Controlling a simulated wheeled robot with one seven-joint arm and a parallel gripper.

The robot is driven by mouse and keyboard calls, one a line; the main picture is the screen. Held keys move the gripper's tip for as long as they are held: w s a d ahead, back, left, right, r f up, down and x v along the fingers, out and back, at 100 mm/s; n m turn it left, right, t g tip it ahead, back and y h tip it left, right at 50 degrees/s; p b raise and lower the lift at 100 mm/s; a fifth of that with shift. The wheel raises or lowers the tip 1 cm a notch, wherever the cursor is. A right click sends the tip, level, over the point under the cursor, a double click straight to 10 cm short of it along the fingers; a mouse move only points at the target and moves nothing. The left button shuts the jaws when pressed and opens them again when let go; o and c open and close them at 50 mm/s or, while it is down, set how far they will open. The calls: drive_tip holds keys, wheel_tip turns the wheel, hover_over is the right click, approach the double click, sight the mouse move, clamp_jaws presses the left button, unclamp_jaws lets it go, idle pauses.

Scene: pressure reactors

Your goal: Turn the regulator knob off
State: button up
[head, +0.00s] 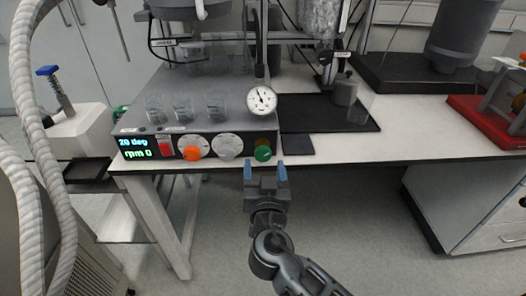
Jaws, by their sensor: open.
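I cannot tell from any label which one is the regulator knob. My gripper (264,168) is open and empty, with its two blue fingertips pointing at the panel just below the green knob. The fingertips appear apart from the knob, but their exact distance in depth is unclear. A round pressure gauge (262,101) stands above the green knob.
A red switch (166,149) and a display reading "20 deg" and "rpm 0" (132,147) are on the panel's left. Several glass beakers (185,107) stand on the unit. A black tray (315,112) lies to the right. The white bench edge (350,157) runs past the unit.

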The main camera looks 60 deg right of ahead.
sight(263, 156)
drive_tip(key=p+x, duration=0.1)
drive_tip(key=x, duration=0.5)
drive_tip(key=shift+p, duration=0.35)
drive_tip(key=c, duration=1)
